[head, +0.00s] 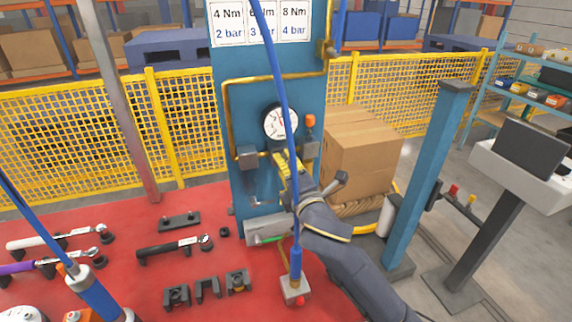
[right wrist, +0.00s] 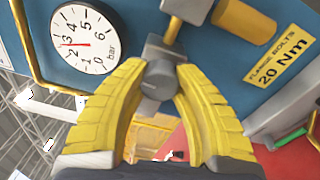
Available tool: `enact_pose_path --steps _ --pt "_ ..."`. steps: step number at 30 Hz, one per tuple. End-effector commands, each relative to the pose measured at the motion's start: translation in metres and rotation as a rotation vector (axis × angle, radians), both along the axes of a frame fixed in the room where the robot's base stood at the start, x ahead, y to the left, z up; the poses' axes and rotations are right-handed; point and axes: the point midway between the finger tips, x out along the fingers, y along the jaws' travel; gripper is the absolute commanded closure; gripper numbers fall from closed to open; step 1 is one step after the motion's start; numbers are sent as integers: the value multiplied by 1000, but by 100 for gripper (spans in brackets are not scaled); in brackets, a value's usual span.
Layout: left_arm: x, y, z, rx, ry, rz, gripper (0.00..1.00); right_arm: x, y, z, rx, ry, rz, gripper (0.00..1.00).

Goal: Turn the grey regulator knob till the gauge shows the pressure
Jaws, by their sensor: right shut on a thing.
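The grey regulator knob (right wrist: 156,82) sits between the yellow fingers of my right gripper (right wrist: 163,76) in the right wrist view. The fingers are shut on it. In the head view my right gripper (head: 281,162) reaches the blue panel just below the gauge and hides the knob. The round white pressure gauge (head: 275,122) is partly crossed by a blue hose in the head view. In the right wrist view the gauge (right wrist: 88,40) shows tilted, with its red needle near the 2 to 3 marks. My left gripper is not in view.
A card (head: 262,22) above pairs Nm with bar values. A blue hose (head: 279,80) hangs before the panel. Wrenches and black fixtures (head: 207,286) stand on the red table (head: 120,235). Cardboard boxes (head: 360,150) stand right of the panel.

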Motion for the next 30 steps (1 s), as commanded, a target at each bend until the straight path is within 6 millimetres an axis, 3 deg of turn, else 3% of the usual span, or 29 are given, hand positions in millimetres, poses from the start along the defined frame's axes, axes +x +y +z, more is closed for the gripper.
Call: enact_pose_path --steps 15,30 --pt "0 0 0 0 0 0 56 -2 6 -4 445 135 10 100" --pt "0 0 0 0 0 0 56 -2 6 -1 662 192 11 100"
